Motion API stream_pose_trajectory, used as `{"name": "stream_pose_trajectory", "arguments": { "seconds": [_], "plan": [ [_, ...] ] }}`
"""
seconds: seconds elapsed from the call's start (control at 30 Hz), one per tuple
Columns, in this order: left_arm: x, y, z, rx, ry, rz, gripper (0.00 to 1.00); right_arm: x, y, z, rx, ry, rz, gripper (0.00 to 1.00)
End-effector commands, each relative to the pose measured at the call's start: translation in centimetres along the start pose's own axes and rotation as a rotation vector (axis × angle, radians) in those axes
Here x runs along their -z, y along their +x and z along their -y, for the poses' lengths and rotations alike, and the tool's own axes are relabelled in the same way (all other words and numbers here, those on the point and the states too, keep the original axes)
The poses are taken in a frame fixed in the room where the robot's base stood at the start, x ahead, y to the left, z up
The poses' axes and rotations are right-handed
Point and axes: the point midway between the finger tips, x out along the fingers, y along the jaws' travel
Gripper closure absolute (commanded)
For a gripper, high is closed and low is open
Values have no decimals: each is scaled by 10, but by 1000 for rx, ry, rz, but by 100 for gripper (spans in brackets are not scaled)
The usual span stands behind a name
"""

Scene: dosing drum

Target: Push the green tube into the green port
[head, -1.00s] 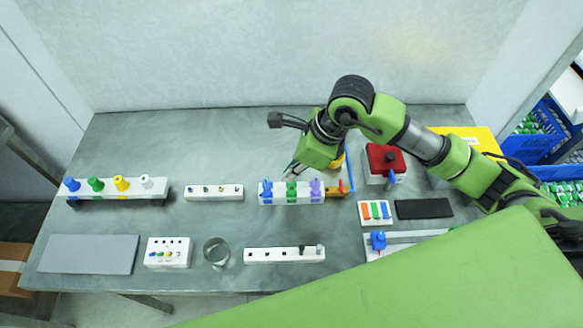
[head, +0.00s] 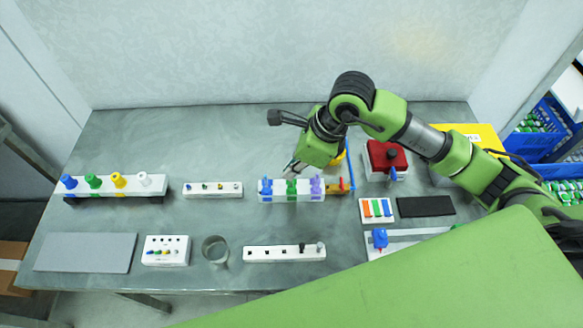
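A white block (head: 272,198) at the middle of the table carries a blue, a green and a purple piece in a row. The green piece (head: 291,187) is the middle one. A raised white rack (head: 107,190) at the left holds blue, green, yellow and white pieces; its green one (head: 94,182) is second from the left. I cannot tell for sure which green piece is the tube and which is the port. My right gripper (head: 289,168) points down just behind the middle block, near its green piece. Its fingers are small and partly hidden, so their opening is unclear. My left gripper is out of view.
A small white block (head: 212,190) with short pegs lies between the rack and the middle block. In front are a metal cup (head: 215,250) and a long white strip (head: 262,254). A red-topped box (head: 386,155) stands right of the gripper. The back left of the table is clear.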

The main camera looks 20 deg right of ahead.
Motion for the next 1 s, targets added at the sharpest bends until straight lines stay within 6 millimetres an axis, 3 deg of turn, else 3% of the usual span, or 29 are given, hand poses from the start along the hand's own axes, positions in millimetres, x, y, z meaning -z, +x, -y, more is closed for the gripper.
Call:
{"name": "stream_pose_trajectory", "arguments": {
  "seconds": [1.0],
  "plan": [
    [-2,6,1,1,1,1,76,0,0,1,0,0,0,100]
  ]
}}
